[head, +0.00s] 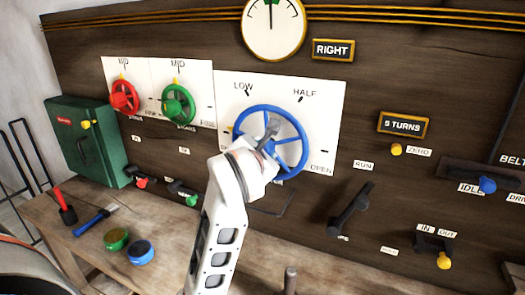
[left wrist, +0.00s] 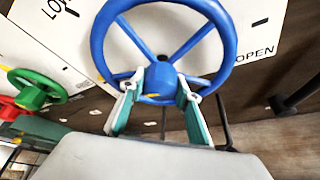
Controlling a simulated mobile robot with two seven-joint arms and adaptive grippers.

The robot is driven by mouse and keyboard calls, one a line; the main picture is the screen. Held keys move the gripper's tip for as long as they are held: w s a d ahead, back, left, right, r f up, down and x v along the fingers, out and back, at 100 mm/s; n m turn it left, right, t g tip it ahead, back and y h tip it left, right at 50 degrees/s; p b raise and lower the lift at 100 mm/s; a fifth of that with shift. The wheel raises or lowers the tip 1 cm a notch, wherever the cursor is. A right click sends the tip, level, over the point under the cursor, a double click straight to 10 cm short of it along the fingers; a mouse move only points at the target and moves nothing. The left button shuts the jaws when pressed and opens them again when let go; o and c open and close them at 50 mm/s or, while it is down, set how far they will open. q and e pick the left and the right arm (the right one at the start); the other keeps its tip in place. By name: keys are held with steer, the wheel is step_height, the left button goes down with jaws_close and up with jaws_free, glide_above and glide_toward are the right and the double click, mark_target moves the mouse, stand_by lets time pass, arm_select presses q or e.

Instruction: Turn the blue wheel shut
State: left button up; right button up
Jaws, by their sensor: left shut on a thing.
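The blue wheel (head: 304,143) is mounted on a white plate marked LOW, HALF and OPEN, at the middle of the dark wooden wall. My left gripper (head: 268,138) reaches up to it from below and hides part of its lower left. In the left wrist view, the blue wheel (left wrist: 98,45) fills the top middle. There the fingers of my left gripper (left wrist: 160,100) are on both sides of the wheel's near part, below the hub, shut on it. A small yellow mark shows between the fingers. My right gripper is out of view.
Red (head: 124,97) and green (head: 178,105) wheels are left of the blue one. A round gauge (head: 272,30) is above, its needle pointing up. A black lever (head: 350,210) stands at lower right. Tools and two round tins lie on the bench (head: 90,250).

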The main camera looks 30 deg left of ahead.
arm_select(q)
steer(key=shift+n+h, duration=0.6)
steer(key=shift+n, duration=0.2)
steer(key=o, duration=1.1)
step_height(320, 180, up, 10)
steer(key=shift+r, duration=0.1)
steer(key=shift+f, duration=0.2)
